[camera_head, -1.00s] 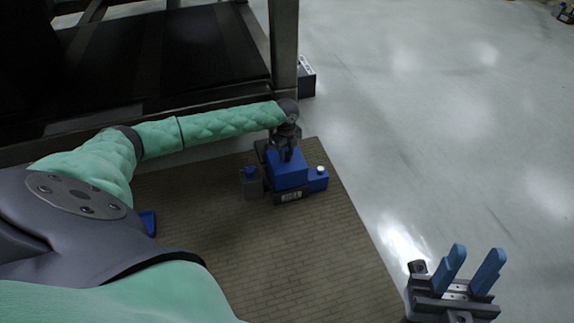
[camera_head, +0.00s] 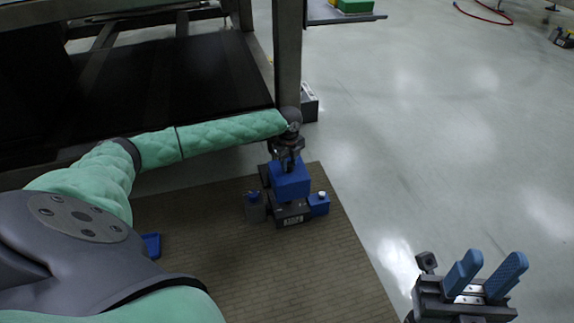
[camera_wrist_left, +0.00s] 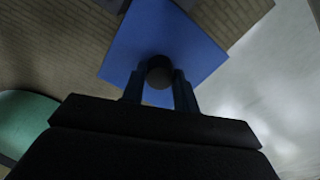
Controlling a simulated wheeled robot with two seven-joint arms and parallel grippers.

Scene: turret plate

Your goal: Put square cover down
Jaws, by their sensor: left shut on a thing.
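The blue square cover (camera_head: 291,182) is in my left gripper (camera_head: 289,160), which is shut on the dark round knob on its top. In the left wrist view the cover (camera_wrist_left: 150,35) fills the upper middle, with the knob (camera_wrist_left: 159,72) between the two fingers. The cover is above the black base unit (camera_head: 291,215) with a white label; more of the base's top shows below it, so it looks raised off. The exact gap cannot be told. My right gripper (camera_head: 490,270) is open and empty at the lower right, over the floor.
A grey block with a blue top (camera_head: 255,206) and a small blue block with a white knob (camera_head: 319,204) flank the base. All stand on a brown brick-patterned mat (camera_head: 270,270). A blue piece (camera_head: 152,245) lies left. A dark metal frame (camera_head: 288,60) stands behind.

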